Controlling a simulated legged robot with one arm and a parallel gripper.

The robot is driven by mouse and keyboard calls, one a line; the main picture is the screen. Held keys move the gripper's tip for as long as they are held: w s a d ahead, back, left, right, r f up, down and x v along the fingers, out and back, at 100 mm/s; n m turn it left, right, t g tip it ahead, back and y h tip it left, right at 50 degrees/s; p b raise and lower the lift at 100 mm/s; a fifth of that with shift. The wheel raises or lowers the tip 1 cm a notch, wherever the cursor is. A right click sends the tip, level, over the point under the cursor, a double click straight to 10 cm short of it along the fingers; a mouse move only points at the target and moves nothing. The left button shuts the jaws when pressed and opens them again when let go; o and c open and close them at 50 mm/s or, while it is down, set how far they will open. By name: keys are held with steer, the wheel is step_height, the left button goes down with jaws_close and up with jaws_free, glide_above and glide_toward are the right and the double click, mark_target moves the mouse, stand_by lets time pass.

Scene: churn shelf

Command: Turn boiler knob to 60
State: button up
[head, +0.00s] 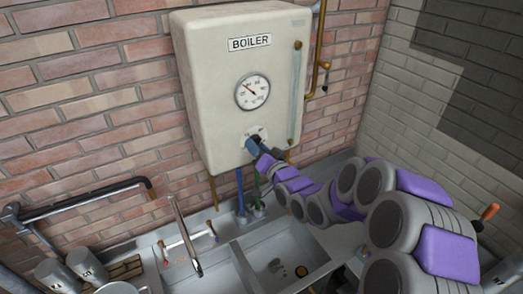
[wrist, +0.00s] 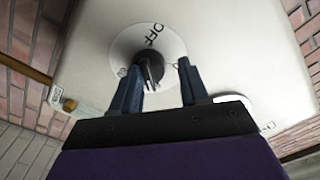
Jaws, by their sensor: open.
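The cream boiler (head: 220,85) hangs on the brick wall, with a round gauge (head: 252,92) on its front. In the head view the dial plate (head: 262,132) shows at the lower front, with the knob mostly hidden by my gripper (head: 252,146). In the wrist view my gripper (wrist: 160,82) is open, with blue fingers. The left finger overlaps the knob; the right finger is apart from it. I cannot tell whether they touch.
Metal canisters (head: 85,265) stand at lower left. A copper pipe (head: 318,50) is right of the boiler.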

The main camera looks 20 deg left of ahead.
steer(key=shift+o, duration=0.2)
steer(key=shift+w+d+f, duration=0.35)
steer(key=shift+w+f, duration=0.05)
steer(key=shift+w, duration=0.1)
steer(key=shift+w+a+f, duration=0.45)
steer(key=shift+w+a, duration=0.1)
steer(key=shift+w, duration=0.2)
steer(key=s+a+b+v, duration=0.1)
steer(key=b+v, duration=1.6)
steer(key=shift+s+d+r, duration=0.3)
steer(key=shift+s+d, duration=0.05)
steer(key=shift+a+f+h, duration=0.1)
steer(key=shift+h, duration=0.2)
